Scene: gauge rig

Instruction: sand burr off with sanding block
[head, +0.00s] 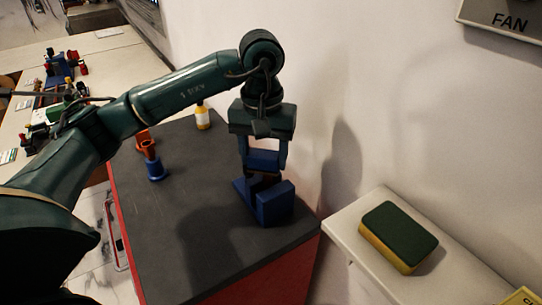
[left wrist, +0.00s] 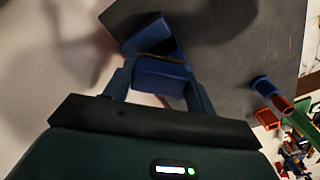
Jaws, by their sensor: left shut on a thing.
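My left gripper (head: 263,166) reaches down over the dark-topped cabinet, shut on a blue block (head: 262,159), which I take to be the sanding block. In the left wrist view the blue block (left wrist: 160,78) sits between the fingers, with a thin brownish edge on its far side. Just below it stands a blue vise-like fixture (head: 275,205) with a dark part between its jaws. The fixture also shows in the left wrist view (left wrist: 143,36), partly hidden by the block. I cannot tell whether block and part touch. No burr can be made out. My right gripper is not in view.
The cabinet top (head: 205,230) is clear in front. A blue cup-like holder with an orange item (head: 153,165) and a yellow-white bottle (head: 202,116) stand farther left. A green-yellow sponge (head: 398,236) lies on a white ledge (head: 365,265) at right. A wall rises behind.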

